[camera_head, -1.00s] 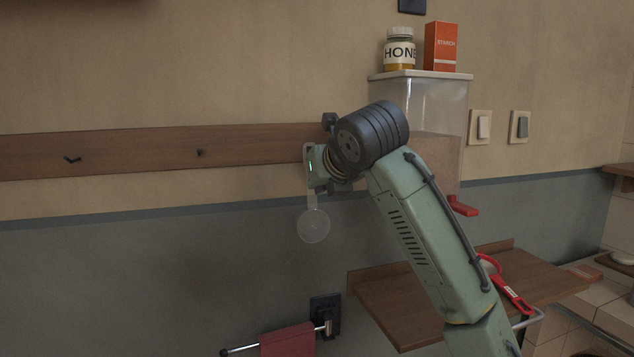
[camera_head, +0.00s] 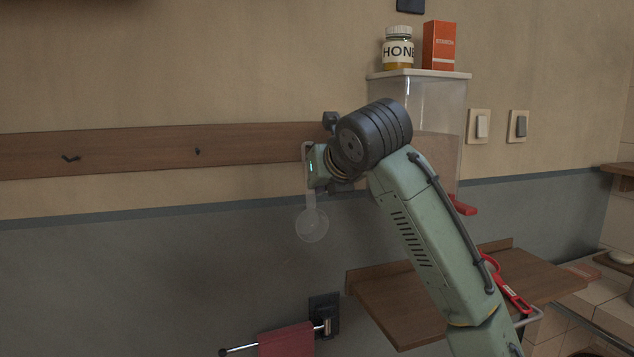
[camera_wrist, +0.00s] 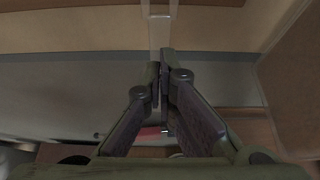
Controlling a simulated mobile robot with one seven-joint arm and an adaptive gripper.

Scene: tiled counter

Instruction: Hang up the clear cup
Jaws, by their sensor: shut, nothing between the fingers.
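The clear cup (camera_head: 311,226) is a round, see-through scoop with a long handle. In the head view it hangs bowl-down in front of the grey lower wall, below the right end of the wooden rail (camera_head: 110,151). Its handle runs up beside my gripper (camera_head: 317,170), and the handle's top shows left of it near the rail. In the wrist view a pale, clear strip, likely the handle (camera_wrist: 159,32), stands just beyond the fingertips. My gripper (camera_wrist: 161,68) is shut with nothing between its fingers. The handle's contact with any hook is hidden.
Two dark hooks show on the rail's left part (camera_head: 71,158) and middle (camera_head: 197,151). A clear dispenser (camera_head: 425,105) carries a honey jar (camera_head: 397,50) and a starch box (camera_head: 439,46). A wooden shelf (camera_head: 400,310) and a red towel (camera_head: 286,341) lie below.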

